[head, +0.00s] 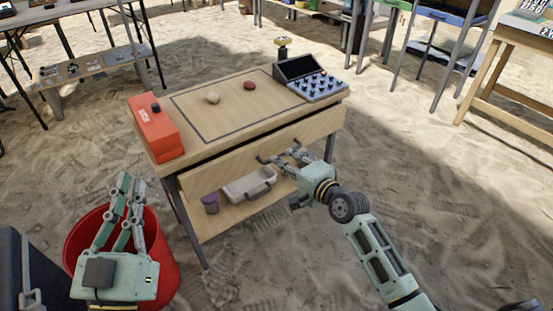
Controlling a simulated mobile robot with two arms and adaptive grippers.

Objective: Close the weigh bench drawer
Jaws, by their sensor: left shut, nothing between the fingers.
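The weigh bench (190,97) stands in the middle of the head view. Its pale wooden drawer front (225,167) runs along the near side below the top. A dark gap shows between the top's edge and the drawer front, so the drawer looks partly out; how far is hard to tell. My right gripper (277,155) is open, its fingers spread at the drawer front near the middle. Whether they touch it cannot be told. My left gripper (127,185) is shut and empty at lower left, in front of the red bucket (163,260) and away from the drawer.
On the bench top are an orange box (154,132), a control panel (318,88), a pale round piece (213,98) and a reddish one (249,86). A grey-white case (243,190) and a purple cup (210,204) sit on the lower shelf. Open sand lies to the right.

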